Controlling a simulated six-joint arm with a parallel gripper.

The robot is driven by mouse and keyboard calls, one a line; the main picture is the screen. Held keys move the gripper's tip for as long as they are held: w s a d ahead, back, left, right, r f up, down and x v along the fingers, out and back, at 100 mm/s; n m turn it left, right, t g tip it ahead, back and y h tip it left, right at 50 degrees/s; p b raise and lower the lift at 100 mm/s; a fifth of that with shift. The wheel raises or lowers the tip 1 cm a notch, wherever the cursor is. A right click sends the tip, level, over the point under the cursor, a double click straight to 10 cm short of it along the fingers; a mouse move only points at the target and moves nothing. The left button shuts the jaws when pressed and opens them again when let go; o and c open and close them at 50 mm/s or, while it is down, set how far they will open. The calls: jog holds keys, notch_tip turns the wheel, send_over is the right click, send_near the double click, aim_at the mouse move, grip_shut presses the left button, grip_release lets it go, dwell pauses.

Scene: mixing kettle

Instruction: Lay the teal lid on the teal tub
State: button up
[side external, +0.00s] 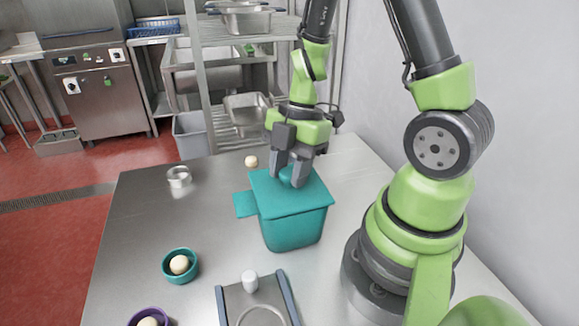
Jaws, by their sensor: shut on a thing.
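The teal tub (293,232) stands upright on the metal table, near the middle of the side external view. The teal lid (303,204), a flat square plate, lies over the tub's mouth and appears roughly level. My gripper (293,179) points down above the lid and is shut on its raised knob. A teal tab (244,205) sticks out at the tub's left side. The tub's inside is hidden by the lid, and I cannot tell whether the lid rests fully on the rim.
A teal bowl (168,275) with a pale ball and a purple bowl (133,319) with another stand front left. A grey tray-like fixture (232,297) with a white knob is in front. A clear dish (179,177) and a loose ball (251,161) lie farther back. The table's left middle is clear.

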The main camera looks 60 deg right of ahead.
jog(key=shift+f, duration=0.2)
jog(key=o, duration=1.5)
jog(key=shift+r, duration=0.15)
jog(key=shift+v, duration=3.4)
jog(key=shift+r, duration=0.1)
notch_tip(320, 180, up, 7)
jog(key=m+t+h, duration=0.1)
jog(key=m+t, duration=0.2)
jog(key=m, duration=0.5)
send_over(293, 192)
jog(key=s+a+r+m+t, duration=0.1)
jog(key=r+m, duration=0.1)
jog(key=m, duration=0.2)
jog(key=s+a+r+m+t, duration=0.1)
jog(key=s+m, duration=0.1)
jog(key=m, duration=0.2)
jog(key=s+a+r+m+t, duration=0.1)
jog(key=s+r+m, duration=0.1)
jog(key=m, duration=0.2)
jog(key=shift+a+r+t, duration=0.2)
jog(key=shift+r+t, duration=0.1)
